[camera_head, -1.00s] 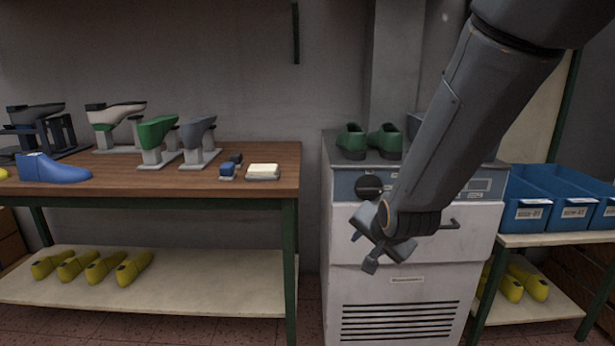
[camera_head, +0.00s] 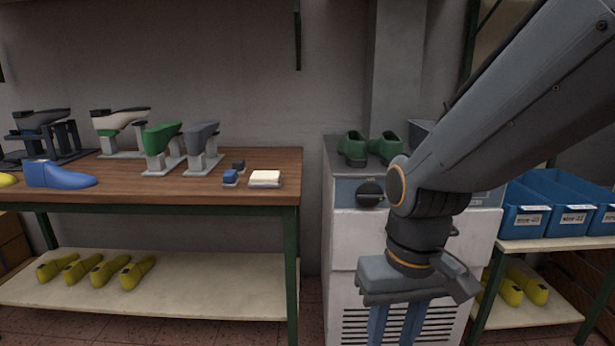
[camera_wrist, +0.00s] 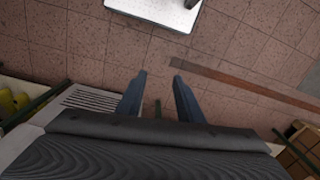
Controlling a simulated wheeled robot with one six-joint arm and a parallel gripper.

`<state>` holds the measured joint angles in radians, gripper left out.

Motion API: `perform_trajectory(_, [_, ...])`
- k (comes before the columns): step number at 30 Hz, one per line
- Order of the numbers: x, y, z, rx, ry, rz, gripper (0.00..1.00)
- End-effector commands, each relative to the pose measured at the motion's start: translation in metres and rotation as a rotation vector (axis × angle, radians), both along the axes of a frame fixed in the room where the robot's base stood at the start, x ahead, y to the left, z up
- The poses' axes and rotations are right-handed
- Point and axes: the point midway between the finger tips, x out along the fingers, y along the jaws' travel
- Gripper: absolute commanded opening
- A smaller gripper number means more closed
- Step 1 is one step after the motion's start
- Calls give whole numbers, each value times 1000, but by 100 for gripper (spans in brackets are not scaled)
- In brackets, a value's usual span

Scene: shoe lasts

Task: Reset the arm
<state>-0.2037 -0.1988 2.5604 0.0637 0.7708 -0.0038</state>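My gripper (camera_head: 396,325) hangs in front of the white cabinet (camera_head: 345,240), pointing down. Its blue fingers run to the bottom edge of the head view, so the tips are not seen there. In the wrist view my gripper (camera_wrist: 159,75) shows two blue fingers apart, with nothing between them but the tiled floor below. The arm comes in from the upper right and bends at a joint in front of the cabinet's upper panel.
A wooden bench (camera_head: 120,190) at left carries stands, a blue last (camera_head: 58,174) and small blocks. Green shoes (camera_head: 385,147) stand on the cabinet. Blue bins (camera_head: 530,212) sit on a shelf at right. Yellow lasts (camera_head: 98,268) lie on the lower shelf. Floor shows below the gripper.

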Motion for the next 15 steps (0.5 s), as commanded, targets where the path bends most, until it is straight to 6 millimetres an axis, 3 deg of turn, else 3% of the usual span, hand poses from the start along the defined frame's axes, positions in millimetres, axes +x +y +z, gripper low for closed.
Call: perform_trajectory(15, [-2, -53, 52, -34, 6, -140, 34])
